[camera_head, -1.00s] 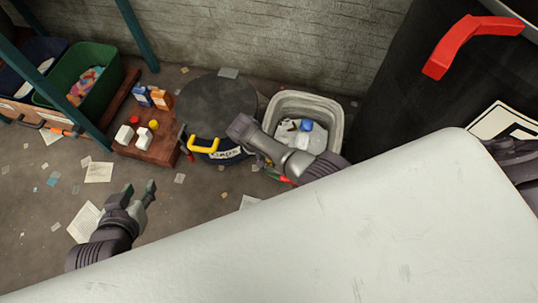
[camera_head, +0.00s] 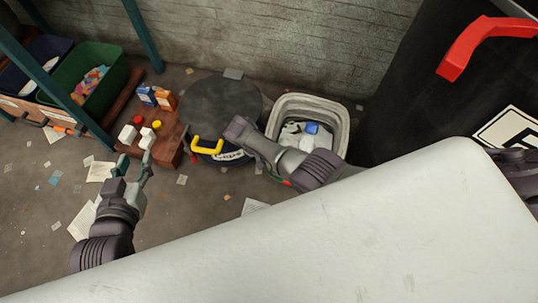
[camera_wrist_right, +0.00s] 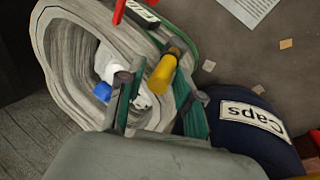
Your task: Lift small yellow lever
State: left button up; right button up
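A small yellow lever (camera_wrist_right: 161,75) shows in the right wrist view, in front of the pale basket (camera_wrist_right: 58,55). My right gripper (camera_wrist_right: 154,100) is open, with one finger on each side of the lever; I cannot tell whether either touches it. A larger yellow handle (camera_head: 206,147) shows there on the dark caps bin (camera_head: 222,108). My left gripper (camera_head: 134,167) is open and empty, just in front of the low brown stand.
The brown stand (camera_head: 168,150) holds small white, red, yellow, blue and orange items. A green bin (camera_head: 112,92) stands at the left. The basket holds white and blue items. A dark container with a red handle (camera_head: 480,38) stands at the right. Paper scraps litter the floor.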

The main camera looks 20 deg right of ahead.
jog(key=shift+a, duration=0.15)
jog(key=shift+w+a+r, duration=0.15)
jog(key=shift+a+r, duration=0.1)
jog(key=shift+r, duration=0.2)
jog(key=v, duration=1.1)
jog(key=shift+d, duration=0.15)
jog(key=shift+r, duration=0.1)
